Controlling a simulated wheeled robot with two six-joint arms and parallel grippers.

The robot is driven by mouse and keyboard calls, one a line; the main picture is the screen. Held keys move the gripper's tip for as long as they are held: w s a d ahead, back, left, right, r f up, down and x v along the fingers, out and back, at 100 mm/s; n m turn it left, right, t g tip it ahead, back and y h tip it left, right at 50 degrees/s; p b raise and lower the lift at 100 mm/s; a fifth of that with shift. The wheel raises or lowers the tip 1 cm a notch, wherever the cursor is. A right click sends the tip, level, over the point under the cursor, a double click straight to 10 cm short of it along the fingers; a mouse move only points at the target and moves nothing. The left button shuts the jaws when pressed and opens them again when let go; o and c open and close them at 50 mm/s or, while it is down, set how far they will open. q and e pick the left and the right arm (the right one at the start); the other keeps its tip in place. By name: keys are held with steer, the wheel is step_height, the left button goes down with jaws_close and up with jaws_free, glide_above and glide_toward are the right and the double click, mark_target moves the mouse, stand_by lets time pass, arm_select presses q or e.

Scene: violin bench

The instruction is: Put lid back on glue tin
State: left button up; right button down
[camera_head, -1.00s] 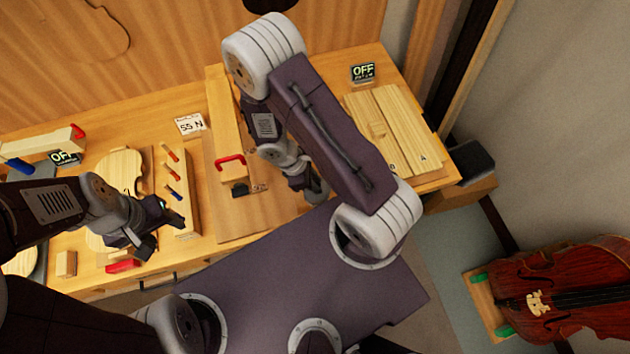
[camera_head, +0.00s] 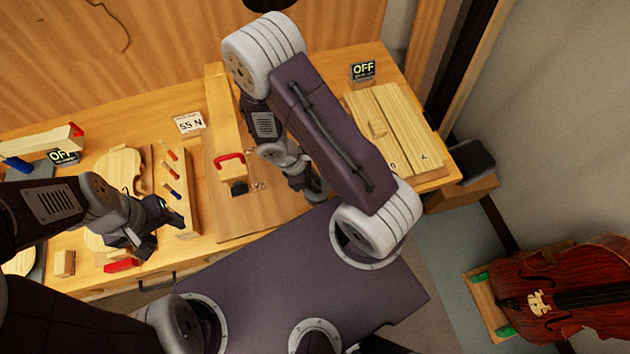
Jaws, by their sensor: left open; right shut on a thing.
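I cannot make out the glue tin or its lid in the head view. My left gripper (camera_head: 162,228) is open over the bench, with its fingers apart and nothing visible between them. It is just left of a wooden rack with small tools. My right gripper (camera_head: 318,194) is low over the bench, right of the red-handled tool. Its fingers are mostly hidden by my own arm and body. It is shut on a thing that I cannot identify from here.
The rack (camera_head: 181,190) holds several coloured-handled tools. A red-handled tool (camera_head: 231,170) stands on a board (camera_head: 226,221). Wooden plates (camera_head: 398,130) lie at the right of the bench. A cello (camera_head: 570,297) lies at far right. The lower bench front is covered by my body.

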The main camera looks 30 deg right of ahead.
steer(key=shift+f+b, duration=0.2)
steer(key=shift+b, duration=0.15)
stand_by(1.0)
steer(key=c, duration=1.2)
jaws_free()
steer(key=shift+o, duration=0.5)
steer(key=o, duration=0.4)
steer(key=shift+r, duration=0.1)
step_height(320, 180, up, 7)
steer(key=p, duration=0.6)
